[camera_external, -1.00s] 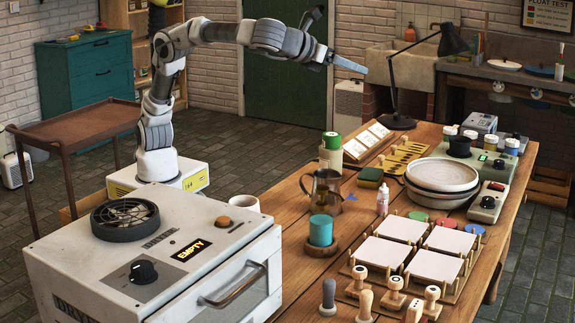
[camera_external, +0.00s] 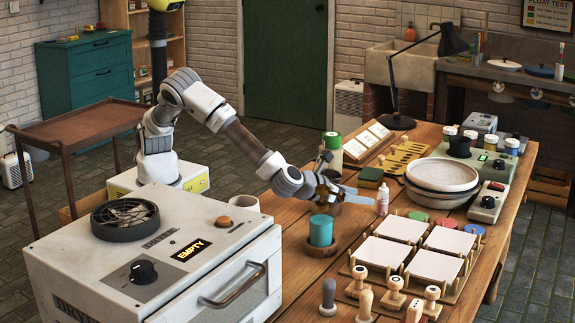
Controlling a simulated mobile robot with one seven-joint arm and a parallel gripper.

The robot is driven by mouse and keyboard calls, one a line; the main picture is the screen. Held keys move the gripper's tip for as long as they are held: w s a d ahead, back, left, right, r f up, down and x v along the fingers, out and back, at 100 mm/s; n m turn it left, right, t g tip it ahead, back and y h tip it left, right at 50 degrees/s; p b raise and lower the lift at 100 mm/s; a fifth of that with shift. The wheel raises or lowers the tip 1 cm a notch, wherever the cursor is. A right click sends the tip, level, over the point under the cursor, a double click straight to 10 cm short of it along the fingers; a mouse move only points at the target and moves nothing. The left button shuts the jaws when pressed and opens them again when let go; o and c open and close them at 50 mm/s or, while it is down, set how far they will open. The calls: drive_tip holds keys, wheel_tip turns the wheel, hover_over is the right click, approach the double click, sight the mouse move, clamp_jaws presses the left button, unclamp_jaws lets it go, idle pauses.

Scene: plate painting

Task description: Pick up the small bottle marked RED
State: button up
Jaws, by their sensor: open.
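A small pale bottle (camera_external: 382,200) with a pinkish body stands upright on the wooden table, right of the middle. Its marking is too small to read. My gripper (camera_external: 352,191) is low over the table to the left of this bottle, pointing right toward it. A gap shows between them. The gripper is open and holds nothing that I can see.
A teal cylinder (camera_external: 320,230) on a round wooden base stands just below my gripper. A green-capped jar (camera_external: 332,147) stands behind it. Several small jars stand at the back right.

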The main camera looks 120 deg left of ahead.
sight(378, 200)
drive_tip(key=b+x, duration=0.2)
drive_tip(key=x, duration=0.6)
drive_tip(key=b+x, duration=0.2)
drive_tip(key=x, duration=0.2)
drive_tip(key=shift+a+f, duration=0.1)
drive_tip(key=shift+f, duration=0.1)
drive_tip(key=shift+w+a, duration=0.2)
drive_tip(key=shift+a, duration=0.1)
clamp_jaws()
